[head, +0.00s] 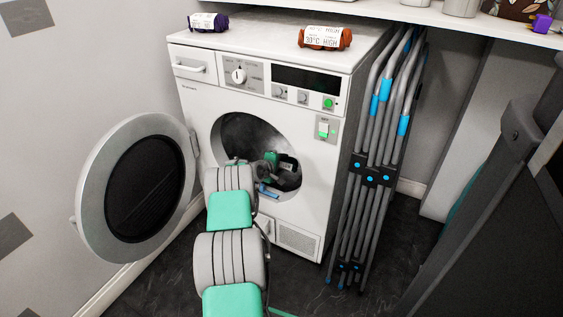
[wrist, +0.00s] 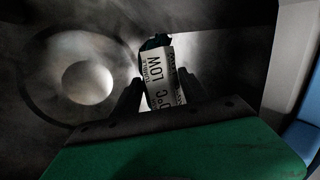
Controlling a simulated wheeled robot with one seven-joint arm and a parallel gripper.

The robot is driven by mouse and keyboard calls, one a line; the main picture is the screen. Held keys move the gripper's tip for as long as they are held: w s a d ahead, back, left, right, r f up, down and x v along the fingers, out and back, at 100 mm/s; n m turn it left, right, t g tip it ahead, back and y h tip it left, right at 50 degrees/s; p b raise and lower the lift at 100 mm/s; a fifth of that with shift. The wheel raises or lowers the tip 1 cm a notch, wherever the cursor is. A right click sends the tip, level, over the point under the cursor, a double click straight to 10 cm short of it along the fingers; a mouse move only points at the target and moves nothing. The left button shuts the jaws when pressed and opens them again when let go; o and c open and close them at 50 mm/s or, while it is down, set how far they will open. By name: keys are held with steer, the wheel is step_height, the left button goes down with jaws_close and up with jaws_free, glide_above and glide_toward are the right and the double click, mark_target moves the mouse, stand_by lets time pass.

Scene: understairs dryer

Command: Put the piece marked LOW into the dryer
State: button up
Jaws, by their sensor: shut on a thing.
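The dryer (head: 200,108) stands open, with its round door (head: 143,187) swung out to the left. My arm reaches in through the round opening, and my gripper (head: 285,165) is inside the drum (head: 240,135). In the wrist view my gripper (wrist: 160,95) is shut on a dark rolled piece with a white label reading LOW (wrist: 157,72). The label appears upside down there. The drum's inner wall (wrist: 40,100) lies around it. The head view shows the held piece only small and partly hidden by my gripper.
A purple rolled piece (head: 208,22) and an orange-brown rolled piece marked HIGH (head: 325,38) lie on top of the dryer. A folded grey rack with blue clips (head: 375,150) leans to the right. A shelf (head: 440,14) runs at upper right.

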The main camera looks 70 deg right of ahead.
steer(key=o, duration=1.5)
steer(key=shift+o, duration=0.2)
steer(key=shift+w+a+r+p, duration=0.15)
steer(key=shift+a+r+p, duration=0.15)
steer(key=shift+p, duration=0.05)
steer(key=s+p+v, duration=0.1)
steer(key=p+v, duration=0.2)
steer(key=v, duration=0.3)
steer(key=shift+w+a, duration=0.45)
steer(key=shift+r, duration=0.1)
